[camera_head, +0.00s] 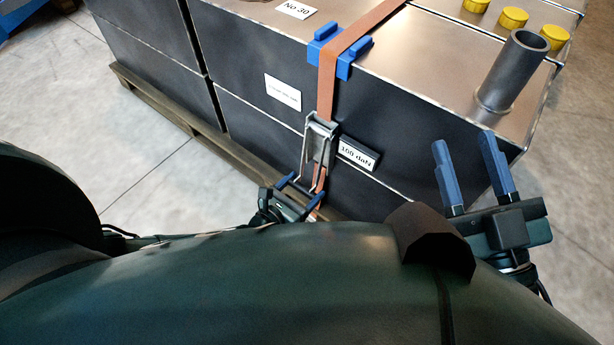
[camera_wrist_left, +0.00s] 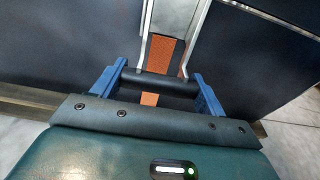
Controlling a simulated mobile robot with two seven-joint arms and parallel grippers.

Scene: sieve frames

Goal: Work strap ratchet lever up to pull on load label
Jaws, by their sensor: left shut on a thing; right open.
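The strap ratchet (camera_head: 321,141) is grey metal and hangs on the orange strap (camera_head: 328,80) against the front of the dark crate. Its lever (camera_head: 304,170) points down toward my left gripper (camera_head: 299,190). In the left wrist view, my left gripper (camera_wrist_left: 159,76) is shut on the lever's dark crossbar (camera_wrist_left: 155,84), with a blue finger at each end. The load label (camera_head: 357,154) is a small plate reading "100 daN" just right of the ratchet. My right gripper (camera_head: 464,140) is open and empty, in front of the crate's right part.
Blue edge protectors (camera_head: 340,52) sit under the strap at the crate's top edge. A grey pipe (camera_head: 511,72) and yellow caps (camera_head: 514,17) stand on top. The crate rests on a wooden pallet (camera_head: 165,110). Bare floor (camera_head: 140,180) shows at left.

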